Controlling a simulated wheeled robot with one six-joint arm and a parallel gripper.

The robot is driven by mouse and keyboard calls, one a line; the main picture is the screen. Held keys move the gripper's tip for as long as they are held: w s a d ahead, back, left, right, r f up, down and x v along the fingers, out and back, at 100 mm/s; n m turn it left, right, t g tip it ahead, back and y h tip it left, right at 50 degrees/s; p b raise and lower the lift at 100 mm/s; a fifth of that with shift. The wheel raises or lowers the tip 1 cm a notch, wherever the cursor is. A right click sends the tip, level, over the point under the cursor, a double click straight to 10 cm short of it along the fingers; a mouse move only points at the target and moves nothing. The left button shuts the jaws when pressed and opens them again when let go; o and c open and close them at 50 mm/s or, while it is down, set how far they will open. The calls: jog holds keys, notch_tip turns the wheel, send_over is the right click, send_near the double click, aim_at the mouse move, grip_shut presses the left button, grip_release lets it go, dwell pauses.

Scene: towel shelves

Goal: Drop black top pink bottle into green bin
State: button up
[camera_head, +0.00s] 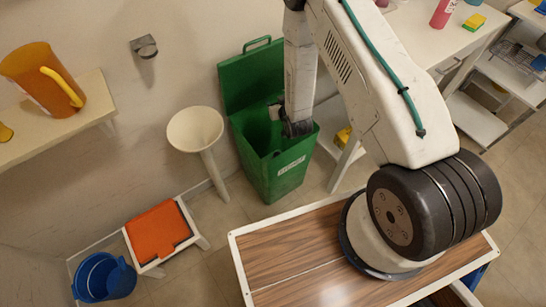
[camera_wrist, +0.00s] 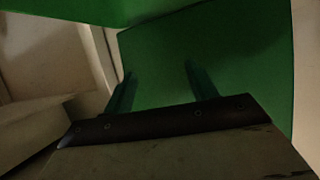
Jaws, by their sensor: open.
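The green bin (camera_head: 268,178) stands on the floor against the wall with its lid raised, and a white label is on its front. Its green wall (camera_wrist: 245,60) fills much of the wrist view. My gripper (camera_head: 290,128) is at the bin's mouth, pointing down. In the wrist view my gripper's two fingers (camera_wrist: 160,88) are apart with nothing between them. The bin's bottom is hidden.
A white funnel-shaped stand (camera_head: 195,129) is close left of the bin. A blue bucket (camera_head: 103,277) and an orange-topped stool (camera_head: 158,232) are at lower left. An orange pitcher (camera_head: 40,78) sits on a wall shelf. A yellow-green sponge (camera_head: 474,22) lies near the bottle.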

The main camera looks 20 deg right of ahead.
jog(key=v, duration=0.7)
jog(key=shift+s+r, duration=0.2)
jog(key=shift+s, duration=0.15)
